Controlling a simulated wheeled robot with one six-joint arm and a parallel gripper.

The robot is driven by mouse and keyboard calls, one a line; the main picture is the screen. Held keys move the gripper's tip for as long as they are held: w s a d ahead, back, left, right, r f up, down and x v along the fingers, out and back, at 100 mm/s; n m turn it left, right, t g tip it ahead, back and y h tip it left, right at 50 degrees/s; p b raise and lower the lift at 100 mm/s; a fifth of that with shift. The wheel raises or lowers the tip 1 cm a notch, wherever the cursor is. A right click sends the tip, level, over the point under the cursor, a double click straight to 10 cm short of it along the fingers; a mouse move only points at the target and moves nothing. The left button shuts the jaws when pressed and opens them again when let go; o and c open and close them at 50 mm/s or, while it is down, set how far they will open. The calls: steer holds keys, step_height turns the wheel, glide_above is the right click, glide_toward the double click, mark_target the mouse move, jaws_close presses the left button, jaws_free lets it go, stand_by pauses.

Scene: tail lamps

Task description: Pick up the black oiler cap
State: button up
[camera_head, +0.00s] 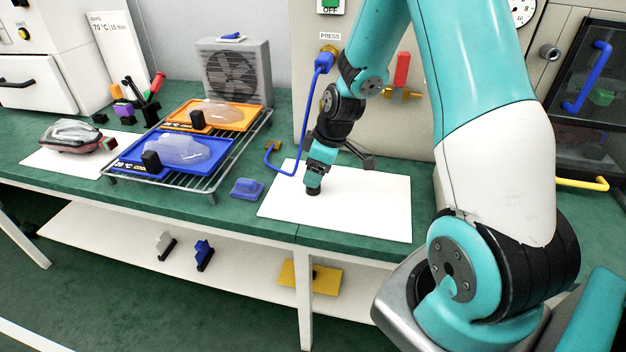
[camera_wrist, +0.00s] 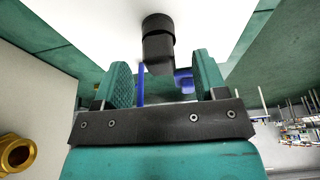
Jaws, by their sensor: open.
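The black oiler cap (camera_head: 313,190) stands on the white mat (camera_head: 370,208) near its left side, right under my gripper (camera_head: 318,170) in the head view. In the wrist view the cap (camera_wrist: 158,28) shows as a dark round end with a narrower dark body reaching back between the fingers. My gripper (camera_wrist: 161,65) is open, with one teal finger on each side of that body and a visible gap at both sides. In the head view the fingers hide part of the cap.
A blue block-like part (camera_head: 247,188) lies left of the mat. A wire rack (camera_head: 212,186) with a blue tray (camera_head: 130,165) and an orange tray (camera_head: 180,123) stands further left. A blue hose (camera_head: 306,120) hangs close behind my gripper. The mat's right half is clear.

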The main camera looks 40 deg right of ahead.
steer(key=shift+x, duration=2)
steer(key=c, duration=0.9)
steer(key=shift+c, duration=0.2)
steer(key=shift+r, duration=0.15)
step_height(320, 180, up, 20)
steer(key=shift+p, duration=0.35)
